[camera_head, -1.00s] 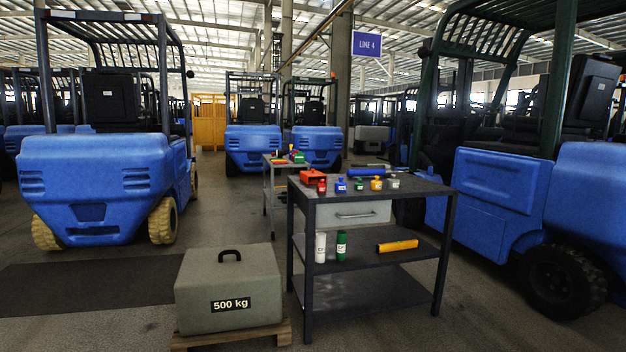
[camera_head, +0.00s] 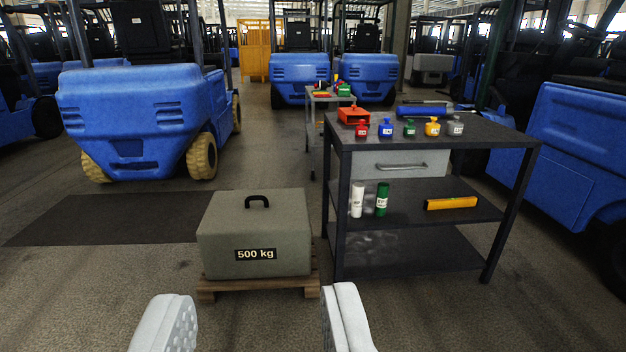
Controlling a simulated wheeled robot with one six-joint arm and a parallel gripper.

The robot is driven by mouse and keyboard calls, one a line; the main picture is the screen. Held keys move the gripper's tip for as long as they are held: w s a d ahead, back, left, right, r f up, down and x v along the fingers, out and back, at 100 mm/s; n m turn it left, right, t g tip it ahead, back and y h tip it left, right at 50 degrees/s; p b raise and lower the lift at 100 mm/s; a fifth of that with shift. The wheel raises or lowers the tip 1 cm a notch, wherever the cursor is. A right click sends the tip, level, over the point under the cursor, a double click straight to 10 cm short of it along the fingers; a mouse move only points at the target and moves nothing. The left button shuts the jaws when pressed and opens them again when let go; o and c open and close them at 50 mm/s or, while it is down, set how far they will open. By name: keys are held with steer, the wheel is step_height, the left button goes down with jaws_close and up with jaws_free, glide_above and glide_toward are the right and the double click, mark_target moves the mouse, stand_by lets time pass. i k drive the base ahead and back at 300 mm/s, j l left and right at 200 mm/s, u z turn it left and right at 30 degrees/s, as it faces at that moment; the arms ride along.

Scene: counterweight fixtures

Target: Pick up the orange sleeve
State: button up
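No thing is plainly a sleeve. An orange-red open box (camera_head: 353,115) sits at the back left of the dark workbench's top (camera_head: 480,127). A long yellow-orange bar (camera_head: 451,203) with dark ends lies on the bench's middle shelf, to the right. I cannot tell whether either is the orange sleeve. My gripper (camera_head: 255,298) shows as two pale fingers at the bottom of the view, wide apart with nothing between them. It is open and well short of the bench.
Several small coloured bottles, including a red one (camera_head: 361,130), line the bench top near a blue tube tool (camera_head: 420,110). White (camera_head: 357,200) and green (camera_head: 381,198) bottles stand on the middle shelf. A 500 kg block (camera_head: 225,240) rests on a pallet left of the bench. Forklifts surround the area.

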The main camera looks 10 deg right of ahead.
mark_target(354, 113)
steer(key=i+l+z, duration=0.3)
steer(key=i, duration=0.5)
steer(key=i+z, duration=0.35)
steer(key=i, duration=0.45)
steer(key=i+u, duration=0.25)
steer(key=i, duration=0.2)
steer(key=i+l+u, duration=0.25)
steer(key=i, duration=0.25)
steer(key=i+l+u, duration=0.25)
steer(key=i, duration=0.2)
steer(key=i+l+u, duration=0.25)
steer(key=i+l, duration=0.05)
steer(key=i, duration=0.1)
